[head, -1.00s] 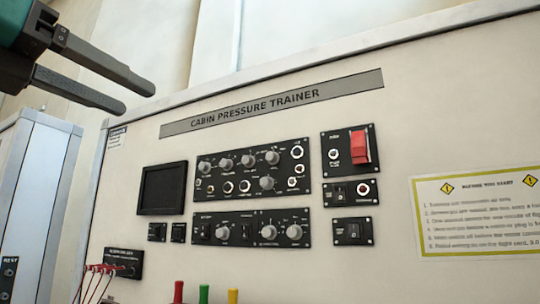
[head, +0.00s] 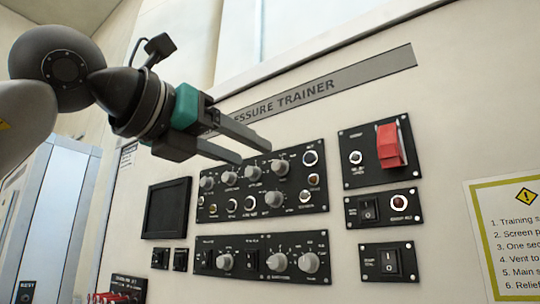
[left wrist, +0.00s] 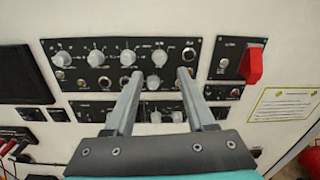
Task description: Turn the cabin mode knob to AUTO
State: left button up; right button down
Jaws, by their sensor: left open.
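The upper black control panel (head: 320,160) carries several grey knobs. They include a top-row right knob (head: 279,168) and a lower knob (head: 273,198). The lettering is too small to tell which one is the cabin mode knob or where it points. My left gripper (head: 254,153) is open and empty, its two fingers reaching toward this panel's upper part. In the left wrist view the open fingers (left wrist: 160,76) straddle the lower knob (left wrist: 153,83) in the picture, with the top-right knob (left wrist: 159,57) just above. I cannot tell the gap to the panel. My right gripper is not in view.
A lower panel (head: 204,270) with more knobs sits beneath. To the right are a red guarded switch (head: 390,146), two small switch panels and a notice (head: 505,235). A dark screen (head: 166,208) is at left. Red cables (left wrist: 12,145) hang at lower left.

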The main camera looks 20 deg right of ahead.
aim_at(275, 164)
pick_arm(q)
jog(key=p+x, duration=0.1)
jog(key=x, duration=0.5)
jog(key=shift+w+d, duration=0.2)
grip_shut()
dwell(0.4)
